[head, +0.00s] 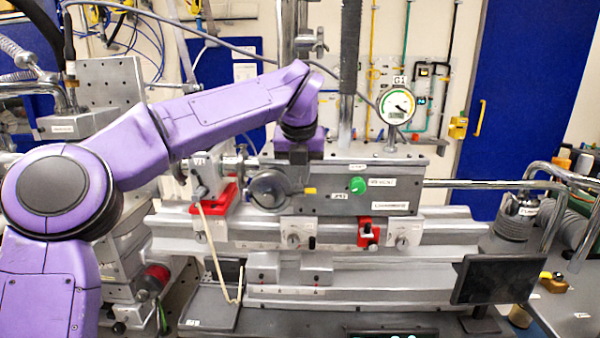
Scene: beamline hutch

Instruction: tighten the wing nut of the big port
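My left arm reaches in from the left, and its purple wrist bends down over the grey chamber (345,203). The dark body of my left gripper (298,152) points down at the chamber's upper edge. Its fingers cannot be made out against the grey metal, nor whether they hold anything. A round grey port (268,190) sits on the chamber's front left, just below and left of the gripper. A small yellow piece (310,191) lies to its right. I cannot make out a wing nut clearly. My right gripper is not in view.
A pressure gauge (397,105) stands above the chamber. The front carries a green knob (357,185); a red clamp (369,234) sits below it. A red bracket (212,200) and a hanging pale tube (212,245) are at left. A dark monitor (497,279) stands front right.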

